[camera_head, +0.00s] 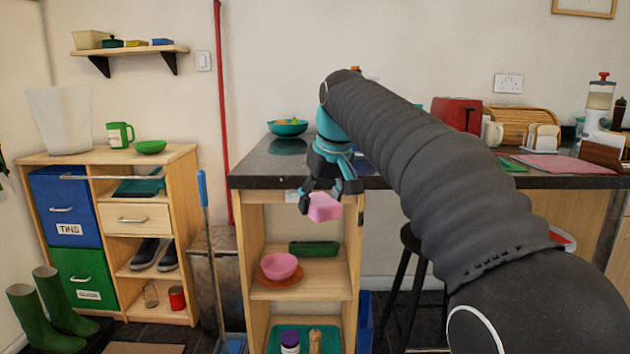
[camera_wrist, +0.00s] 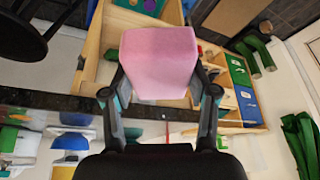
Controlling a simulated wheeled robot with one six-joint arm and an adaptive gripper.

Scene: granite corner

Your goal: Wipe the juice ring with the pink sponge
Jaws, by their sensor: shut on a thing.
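The pink sponge (camera_head: 324,206) is held between the fingers of my gripper (camera_head: 330,192), in front of the open shelf unit below the dark granite counter (camera_head: 270,174). In the wrist view the sponge (camera_wrist: 160,62) fills the gap between both fingertips (camera_wrist: 160,88). My gripper is shut on it, and it touches nothing else that I can make out. I cannot see the juice ring in either view; my arm covers part of the counter top.
A teal bowl (camera_head: 288,128) stands at the counter's left end. A red toaster (camera_head: 457,114), a bread box (camera_head: 525,125) and a pink mat (camera_head: 563,164) are farther right. Below the sponge, the shelf holds a pink bowl (camera_head: 279,266). A black stool (camera_head: 411,240) stands under the counter.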

